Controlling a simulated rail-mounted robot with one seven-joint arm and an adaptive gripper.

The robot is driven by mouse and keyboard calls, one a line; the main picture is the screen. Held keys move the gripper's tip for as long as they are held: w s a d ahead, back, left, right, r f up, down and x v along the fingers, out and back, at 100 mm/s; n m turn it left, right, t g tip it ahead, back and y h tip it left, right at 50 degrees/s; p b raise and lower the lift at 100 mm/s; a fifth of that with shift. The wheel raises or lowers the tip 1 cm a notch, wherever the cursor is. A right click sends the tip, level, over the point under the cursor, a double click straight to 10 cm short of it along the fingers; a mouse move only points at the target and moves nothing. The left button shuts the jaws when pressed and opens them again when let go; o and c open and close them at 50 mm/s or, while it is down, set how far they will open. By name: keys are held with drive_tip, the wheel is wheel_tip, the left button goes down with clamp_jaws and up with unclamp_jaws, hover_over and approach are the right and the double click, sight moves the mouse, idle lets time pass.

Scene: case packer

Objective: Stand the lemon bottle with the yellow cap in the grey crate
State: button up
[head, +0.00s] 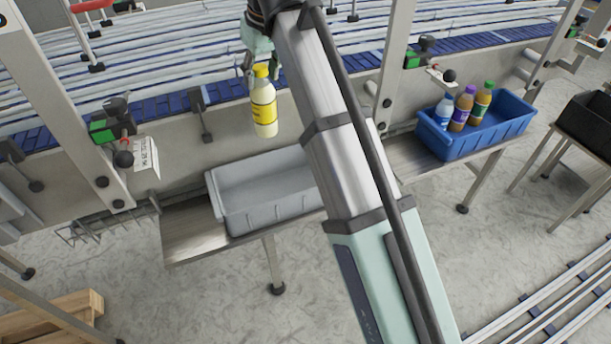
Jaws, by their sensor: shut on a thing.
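The lemon bottle (264,112) is pale yellow with a yellow cap and a yellow label. It hangs upright in the air in front of the conveyor's side panel. My gripper (256,72) is shut on it near the cap, and my arm partly hides the fingers. The grey crate (262,213) stands on a metal shelf, lower in the picture than the bottle. The bottle appears apart from the crate, above its back edge. The part of the crate I can see inside looks empty. My arm hides its right end.
A blue crate (480,142) with several bottles stands on the shelf to the right. A black bin (589,122) is at the far right. A conveyor (165,108) runs behind, with posts and sensor brackets along its front. A wire basket (105,225) is left of the grey crate.

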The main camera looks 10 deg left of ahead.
sight(271, 127)
wheel_tip(271, 127, down, 20)
drive_tip(key=p, duration=0.4)
drive_tip(key=shift+r, duration=0.2)
drive_tip(key=shift+f, duration=0.1)
drive_tip(key=o, duration=1.2)
drive_tip(key=shift+o, duration=0.2)
drive_tip(key=b+v, duration=0.2)
drive_tip(key=v, duration=1)
